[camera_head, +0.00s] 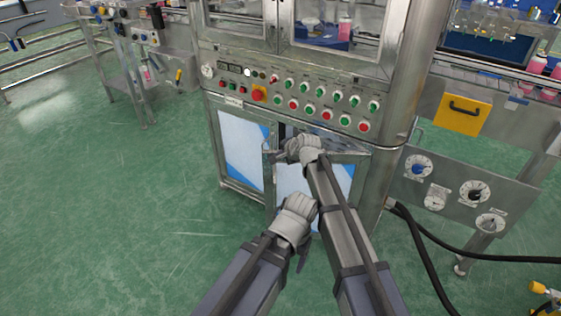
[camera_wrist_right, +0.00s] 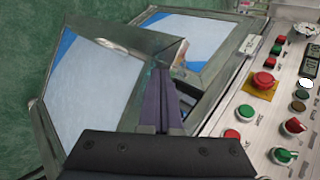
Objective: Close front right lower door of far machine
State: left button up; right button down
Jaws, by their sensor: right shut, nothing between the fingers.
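The far machine's front right lower door (camera_head: 294,181) is a metal frame with a white and blue pane. It stands ajar, with a dark gap at its top left, and my right arm covers part of it. It fills the left of the right wrist view (camera_wrist_right: 92,82). My right gripper (camera_head: 270,153) is shut and empty at the door's free upper corner; its fingers (camera_wrist_right: 160,78) overlap the door edge in the wrist view, and I cannot tell if they touch. My left gripper (camera_head: 302,256) hangs low in front of the door, its jaw state unclear.
The left lower door (camera_head: 241,150) looks closed. A control panel (camera_head: 290,98) with several buttons and knobs sits just above the doors. A dial panel (camera_head: 455,190) and black hoses (camera_head: 430,255) are on the right. Green floor (camera_head: 110,220) is clear on the left.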

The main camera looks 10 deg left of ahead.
jog(key=w, duration=1.4)
jog(key=shift+a, duration=0.15)
